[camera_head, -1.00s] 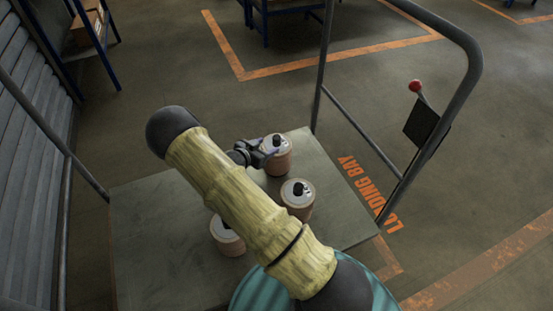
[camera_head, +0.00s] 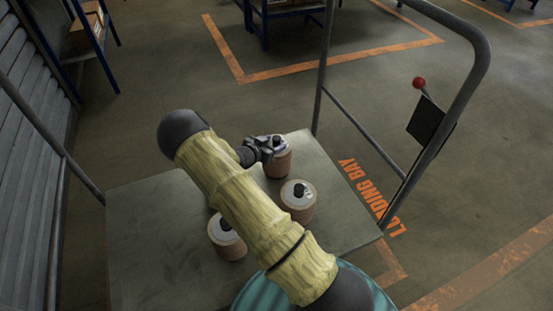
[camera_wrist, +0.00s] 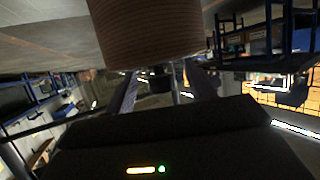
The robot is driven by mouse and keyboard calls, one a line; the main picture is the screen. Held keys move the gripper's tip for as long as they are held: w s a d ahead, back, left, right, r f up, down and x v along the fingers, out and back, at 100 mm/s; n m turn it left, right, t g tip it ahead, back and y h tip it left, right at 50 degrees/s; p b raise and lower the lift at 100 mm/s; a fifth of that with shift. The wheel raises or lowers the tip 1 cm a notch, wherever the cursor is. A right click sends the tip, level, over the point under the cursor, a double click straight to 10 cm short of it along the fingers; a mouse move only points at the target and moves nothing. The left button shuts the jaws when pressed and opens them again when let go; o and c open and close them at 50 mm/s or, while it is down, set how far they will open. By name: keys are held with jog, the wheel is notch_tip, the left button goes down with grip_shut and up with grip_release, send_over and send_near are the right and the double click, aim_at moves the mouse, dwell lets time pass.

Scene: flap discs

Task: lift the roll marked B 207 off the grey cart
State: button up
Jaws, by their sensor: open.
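Three brown rolls with pale tops and dark centre knobs stand upright on the grey cart (camera_head: 150,250): a far roll (camera_head: 280,169), a middle roll (camera_head: 298,209) and a near-left roll (camera_head: 227,247). I cannot read a marking on any of them, so I cannot tell which is B 207. My gripper (camera_head: 264,148) is at the left side of the far roll, near its top. In the wrist view my gripper (camera_wrist: 161,72) has its two fingers apart, with a brown roll (camera_wrist: 150,35) close in front of them. I cannot tell whether they touch it.
The cart has a tall grey handle rail (camera_head: 468,95) on the right and another rail (camera_head: 50,137) on the left. A red-tipped lever (camera_head: 419,83) stands by the right rail. My arm covers part of the deck. The deck's left part is bare.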

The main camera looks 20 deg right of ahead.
jog(key=shift+c, duration=0.2)
grip_shut()
dwell(1.3)
jog(key=shift+w+r, duration=0.1)
jog(key=shift+r, duration=0.1)
